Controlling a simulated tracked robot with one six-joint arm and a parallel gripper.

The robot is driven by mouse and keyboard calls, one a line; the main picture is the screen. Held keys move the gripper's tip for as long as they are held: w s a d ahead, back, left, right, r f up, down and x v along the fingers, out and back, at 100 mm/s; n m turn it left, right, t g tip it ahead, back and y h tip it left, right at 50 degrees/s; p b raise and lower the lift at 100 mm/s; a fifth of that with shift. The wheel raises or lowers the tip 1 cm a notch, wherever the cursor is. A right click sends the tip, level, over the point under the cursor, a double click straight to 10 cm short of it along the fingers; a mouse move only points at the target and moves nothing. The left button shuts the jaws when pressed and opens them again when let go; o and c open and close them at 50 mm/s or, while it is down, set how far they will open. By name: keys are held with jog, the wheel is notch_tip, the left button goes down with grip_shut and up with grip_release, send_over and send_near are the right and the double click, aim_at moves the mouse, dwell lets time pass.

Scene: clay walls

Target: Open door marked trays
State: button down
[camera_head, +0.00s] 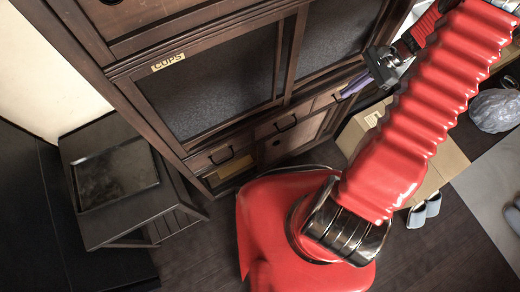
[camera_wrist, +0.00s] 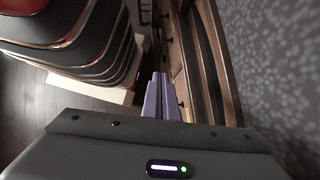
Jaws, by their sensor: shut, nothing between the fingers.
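A dark wooden cabinet (camera_head: 122,72) fills the top middle of the head view. A "CUPS" label (camera_head: 168,62) sits above its left dark-panelled door (camera_head: 215,85); no label reading trays can be seen. A lower door (camera_head: 295,140) with a small dark handle is below the drawers, apparently closed. My gripper (camera_head: 347,92) is at the cabinet's right side, near the drawer row, its purple fingers together and empty. In the wrist view the fingers (camera_wrist: 157,97) point along the cabinet front (camera_wrist: 182,60), whose drawers and handles run to the right of them.
A small dark table (camera_head: 95,225) with a black tray (camera_head: 115,174) stands left of the cabinet. A cardboard box (camera_head: 440,160) is behind my arm at right, with slippers (camera_head: 424,211) on the floor. Dark floor (camera_head: 440,260) is clear at the lower right.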

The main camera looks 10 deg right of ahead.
jog(key=s+a+r+n+t+h, duration=0.1)
jog(key=s+a+r+n+h, duration=0.1)
jog(key=a+r+n, duration=0.45)
jog(key=s+a+r+n+t+h, duration=0.1)
jog(key=s+a+r+h, duration=0.15)
jog(key=r, duration=0.75)
jog(key=s+a+r+n+t+h, duration=0.1)
jog(key=s+a+r+n+h, duration=0.1)
jog(key=a+r+n, duration=0.45)
jog(key=s+a+r+n+t, duration=0.2)
jog(key=s+a+r+t, duration=0.1)
jog(key=s+r, duration=0.4)
jog(key=shift+s+a+r+t+h, duration=0.2)
jog(key=shift+a+r+t+h, duration=0.15)
jog(key=shift+t, duration=0.05)
